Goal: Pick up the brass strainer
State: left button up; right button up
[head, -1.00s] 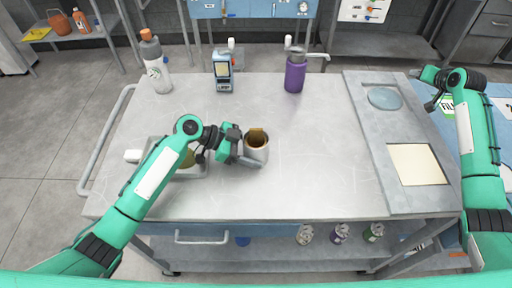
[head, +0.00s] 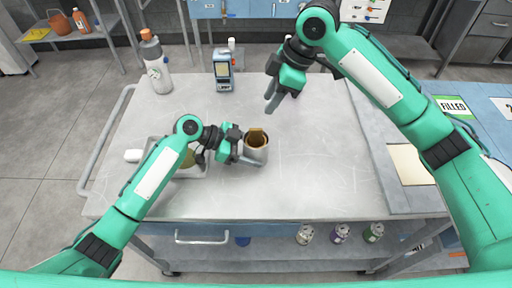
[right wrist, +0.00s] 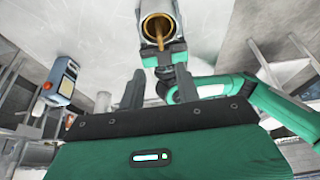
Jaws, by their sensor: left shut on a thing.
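The brass strainer (head: 257,132) sits in the mouth of a grey metal cup (head: 256,155) on the table, left of centre. In the right wrist view the strainer (right wrist: 158,32) shows as a brass ring with a bar, at the top middle. My left gripper (head: 246,160) is shut on the cup, at its left side. My right gripper (head: 273,100) is empty above the table, behind and slightly right of the cup. Its fingers (right wrist: 160,92) stand apart in the right wrist view, short of the strainer.
A shallow tray (head: 206,172) lies partly under my left arm. A grey panel with a pale pad (head: 405,163) is at the right. The table's front right is clear.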

aim_at(256, 129)
jog(key=x, duration=0.6)
jog(key=shift+f, duration=0.1)
jog(key=shift+d+x, duration=0.2)
jog(key=shift+x, duration=1.15)
jog(key=shift+d+x, duration=0.15)
jog(key=shift+x, duration=1.2)
jog(key=shift+d+f, duration=0.1)
grip_shut()
